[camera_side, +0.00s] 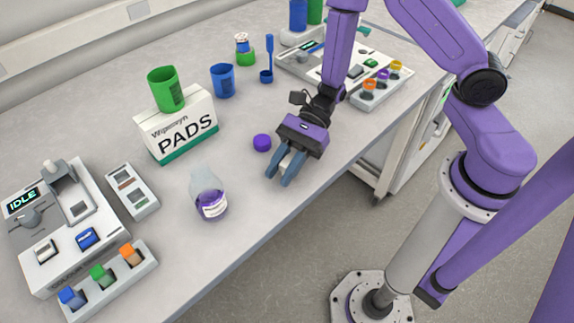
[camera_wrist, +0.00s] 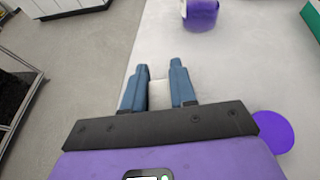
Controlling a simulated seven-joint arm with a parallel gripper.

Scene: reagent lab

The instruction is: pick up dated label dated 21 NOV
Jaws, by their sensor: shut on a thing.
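My gripper (camera_side: 284,174) is above the bench near its front edge, fingers pointing down. Its two blue fingers (camera_wrist: 160,80) are closed on a small white label (camera_wrist: 158,94). The label also shows as a pale patch between the fingers in the side view (camera_side: 290,158). No date on it can be read, and the fingers hide its sides. A clear bottle (camera_side: 209,194) with purple contents and a white label stands left of my gripper, apart from it. It also shows at the top of the wrist view (camera_wrist: 200,15).
A purple cap (camera_side: 262,142) lies on the bench close to my gripper. A pads box (camera_side: 177,128) with a green cup (camera_side: 166,90) on top stands behind. Instruments stand at the left (camera_side: 60,225) and back right (camera_side: 330,62). The bench's front edge (camera_side: 265,213) is near.

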